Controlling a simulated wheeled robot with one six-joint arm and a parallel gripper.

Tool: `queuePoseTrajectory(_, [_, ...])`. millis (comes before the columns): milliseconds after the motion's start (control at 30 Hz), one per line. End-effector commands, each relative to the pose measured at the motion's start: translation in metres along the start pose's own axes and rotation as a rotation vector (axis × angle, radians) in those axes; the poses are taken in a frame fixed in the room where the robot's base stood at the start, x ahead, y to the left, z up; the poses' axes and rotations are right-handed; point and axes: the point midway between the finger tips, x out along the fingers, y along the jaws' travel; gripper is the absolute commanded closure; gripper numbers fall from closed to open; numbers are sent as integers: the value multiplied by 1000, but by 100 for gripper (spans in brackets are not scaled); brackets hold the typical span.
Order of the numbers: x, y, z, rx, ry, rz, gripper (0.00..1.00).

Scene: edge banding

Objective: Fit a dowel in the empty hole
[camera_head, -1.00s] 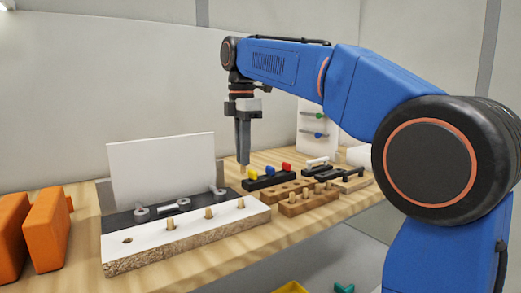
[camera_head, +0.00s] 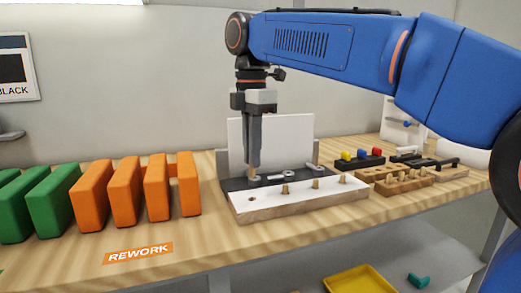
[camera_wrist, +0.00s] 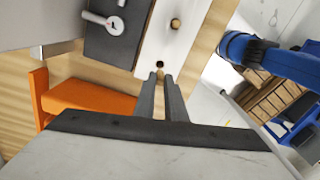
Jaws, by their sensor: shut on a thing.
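A white-topped board (camera_head: 300,199) with a wood-chip edge lies on the bench. Its left end has an empty dark hole (camera_head: 251,199), which also shows in the wrist view (camera_wrist: 159,64). Three tan dowels stand upright in the board, the nearest to the hole (camera_head: 285,189) also showing in the wrist view (camera_wrist: 176,24). My gripper (camera_head: 253,168) points down above the board's left end, a little behind and above the hole. It is shut on a dowel (camera_head: 252,172), whose tan end shows at the fingertips. In the wrist view the fingertips (camera_wrist: 162,77) hide most of it.
Behind the board are a dark fixture with grey clamps (camera_head: 290,170) and an upright white panel (camera_head: 290,130). Orange blocks (camera_head: 125,192) and green blocks (camera_head: 52,200) stand left. A wooden dowel rack (camera_head: 400,181) is to the right. The bench front by the REWORK label (camera_head: 138,252) is clear.

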Motion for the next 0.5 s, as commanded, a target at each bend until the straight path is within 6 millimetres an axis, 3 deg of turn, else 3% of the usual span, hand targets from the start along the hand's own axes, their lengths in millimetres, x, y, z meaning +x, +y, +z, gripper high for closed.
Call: queuePoseTrajectory(500, [33,0,-1,-1,0,-1,100])
